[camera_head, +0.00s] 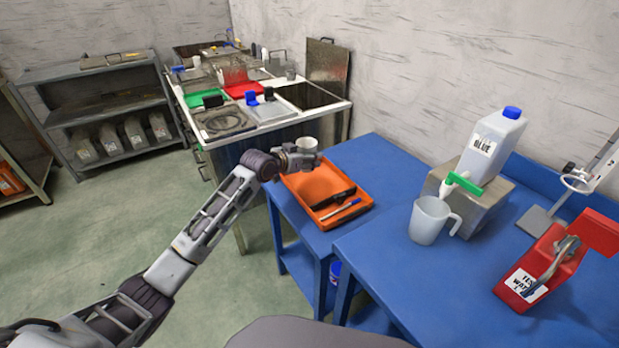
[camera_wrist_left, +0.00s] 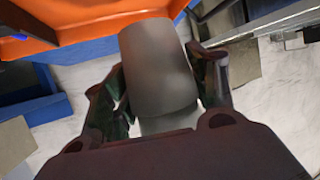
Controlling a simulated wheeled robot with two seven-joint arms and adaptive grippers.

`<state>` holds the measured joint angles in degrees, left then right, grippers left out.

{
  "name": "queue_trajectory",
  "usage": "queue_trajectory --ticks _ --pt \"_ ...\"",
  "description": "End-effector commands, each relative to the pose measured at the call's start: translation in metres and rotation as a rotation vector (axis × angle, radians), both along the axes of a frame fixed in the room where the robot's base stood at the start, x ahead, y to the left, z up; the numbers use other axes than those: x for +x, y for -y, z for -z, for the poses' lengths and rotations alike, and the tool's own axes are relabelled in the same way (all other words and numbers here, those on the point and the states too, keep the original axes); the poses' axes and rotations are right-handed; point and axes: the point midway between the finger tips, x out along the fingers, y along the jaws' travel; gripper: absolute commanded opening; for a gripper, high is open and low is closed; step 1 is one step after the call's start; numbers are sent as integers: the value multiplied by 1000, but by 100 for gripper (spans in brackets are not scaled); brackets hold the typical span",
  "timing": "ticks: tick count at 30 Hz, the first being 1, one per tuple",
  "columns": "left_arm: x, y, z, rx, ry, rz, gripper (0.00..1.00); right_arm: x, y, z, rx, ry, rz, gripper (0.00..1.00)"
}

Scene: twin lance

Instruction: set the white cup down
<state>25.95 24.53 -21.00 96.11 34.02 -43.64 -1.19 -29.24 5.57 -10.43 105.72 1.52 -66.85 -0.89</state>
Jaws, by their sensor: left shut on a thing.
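My left gripper (camera_head: 294,157) is shut on the small white cup (camera_head: 307,144), near the back-left corner of the orange tray (camera_head: 318,180) in the head view. In the left wrist view the cup (camera_wrist_left: 158,70) looks greyish in shade and sits between the two fingers of the left gripper (camera_wrist_left: 160,88). The tray's orange edge (camera_wrist_left: 85,25) shows past it at upper left. I cannot tell how high the cup is above the tray or table. My right gripper is not in view.
The tray holds a dark object (camera_head: 334,199) and a blue pen (camera_head: 341,210). A cluttered white bench (camera_head: 250,137) stands behind.

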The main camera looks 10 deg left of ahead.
Motion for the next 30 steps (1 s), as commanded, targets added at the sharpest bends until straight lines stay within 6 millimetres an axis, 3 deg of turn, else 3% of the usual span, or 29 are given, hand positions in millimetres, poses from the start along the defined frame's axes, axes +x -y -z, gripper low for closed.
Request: queue_trajectory --ticks 6,22,30 --pt "0 0 26 1 -1 0 39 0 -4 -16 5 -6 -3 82" --pt "0 0 33 1 0 0 39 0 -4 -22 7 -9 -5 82" --pt "0 0 58 0 0 0 39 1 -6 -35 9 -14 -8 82"
